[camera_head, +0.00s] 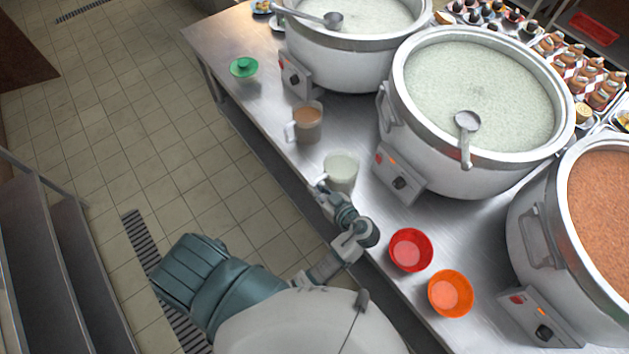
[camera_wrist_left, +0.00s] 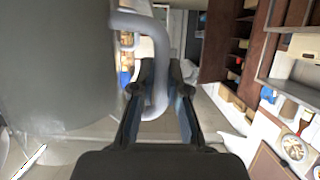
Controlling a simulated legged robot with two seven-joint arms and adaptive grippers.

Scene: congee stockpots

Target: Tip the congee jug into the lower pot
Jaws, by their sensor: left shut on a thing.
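A pale jug of whitish-green congee (camera_head: 342,173) is upright at the counter's near edge. I cannot tell whether it touches the counter. My left gripper (camera_head: 323,187) is shut on its handle, which passes between the fingers in the left wrist view (camera_wrist_left: 158,75). The jug's grey wall (camera_wrist_left: 60,70) fills the left of that view. The lowest pot in the head view (camera_head: 532,225) is at the right and holds reddish-brown congee. A middle pot (camera_head: 440,170) and a far pot (camera_head: 340,70) hold pale congee. My right gripper is not in view.
A second jug with brown contents (camera_head: 308,124) stands just behind the held one. Red (camera_head: 411,250) and orange (camera_head: 451,294) bowls sit between the held jug and lowest pot. Ladles rest on the pale pots.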

